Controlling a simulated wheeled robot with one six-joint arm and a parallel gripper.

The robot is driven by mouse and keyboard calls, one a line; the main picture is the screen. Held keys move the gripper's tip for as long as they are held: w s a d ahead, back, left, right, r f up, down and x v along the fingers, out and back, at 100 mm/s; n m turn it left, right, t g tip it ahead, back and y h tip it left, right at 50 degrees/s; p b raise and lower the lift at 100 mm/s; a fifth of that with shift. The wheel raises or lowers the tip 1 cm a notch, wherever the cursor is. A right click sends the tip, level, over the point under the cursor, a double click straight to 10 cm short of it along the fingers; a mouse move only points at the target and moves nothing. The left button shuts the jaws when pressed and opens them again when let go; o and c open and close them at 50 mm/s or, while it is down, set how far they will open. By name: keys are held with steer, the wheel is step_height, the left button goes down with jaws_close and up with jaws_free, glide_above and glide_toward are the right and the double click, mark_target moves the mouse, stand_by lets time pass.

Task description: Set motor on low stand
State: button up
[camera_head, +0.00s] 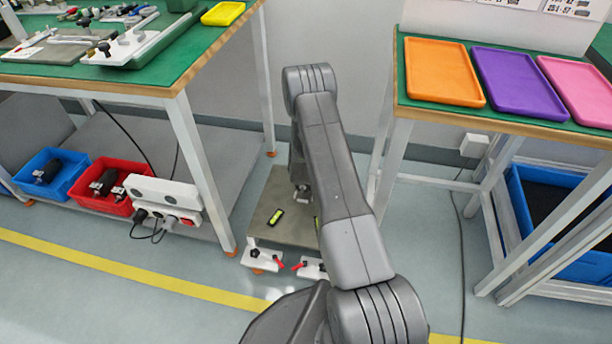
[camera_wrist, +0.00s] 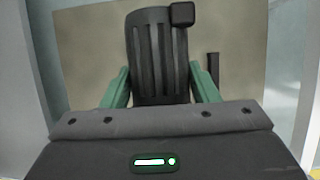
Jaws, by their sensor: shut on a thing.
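The motor (camera_wrist: 160,50) is a dark ribbed block with a small black box at its upper right corner, seen in the wrist view. My gripper (camera_wrist: 160,76) is shut on it, with a green finger against each side. The low stand (camera_head: 266,198) is a grey-brown plate near the floor between the two tables. Its plate also fills the background behind the motor in the wrist view (camera_wrist: 85,55). I cannot tell whether the motor touches the plate. In the head view my arm hides the motor and most of the gripper.
The left table (camera_head: 185,65) holds tools and a yellow tray (camera_head: 223,13). Below it are a red bin (camera_head: 112,207), a blue bin (camera_head: 60,190) and a white power strip (camera_head: 165,195). The right table carries orange (camera_head: 440,72), purple (camera_head: 518,82) and pink trays. White legs flank the stand.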

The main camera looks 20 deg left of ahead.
steer(key=shift+f+b, duration=0.9)
steer(key=shift+b, duration=0.1)
steer(key=shift+f, duration=0.15)
steer(key=shift+f+b, duration=1.25)
steer(key=shift+b, duration=0.05)
steer(key=shift+f+b, duration=0.3)
steer(key=shift+b, duration=0.05)
stand_by(0.5)
steer(key=o, duration=1.1)
steer(key=shift+f, duration=0.1)
